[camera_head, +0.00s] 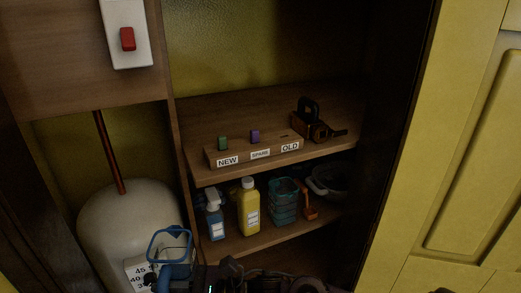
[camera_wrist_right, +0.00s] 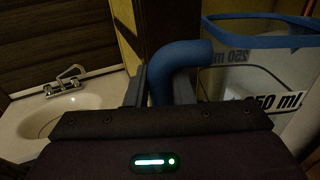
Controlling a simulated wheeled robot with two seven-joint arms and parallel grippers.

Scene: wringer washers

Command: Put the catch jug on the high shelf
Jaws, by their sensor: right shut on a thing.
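The catch jug (camera_head: 170,245) is clear with a blue rim and handle, low in the head view, in front of the white tank. In the right wrist view, the jug (camera_wrist_right: 262,75) shows its ml markings on the right. My right gripper (camera_wrist_right: 160,88) is shut on the jug's blue handle. In the head view, dark parts at the bottom edge partly hide the handle and gripper. The high shelf (camera_head: 205,178) is the upper wooden board of the open cupboard. My left gripper is not in view.
The high shelf holds a NEW/SPARE/OLD block (camera_head: 255,152) and a black and orange tool (camera_head: 318,128). Below are a spray bottle (camera_head: 215,220), a yellow bottle (camera_head: 249,210) and baskets (camera_head: 284,203). A wooden upright (camera_head: 177,140) divides tank and shelves.

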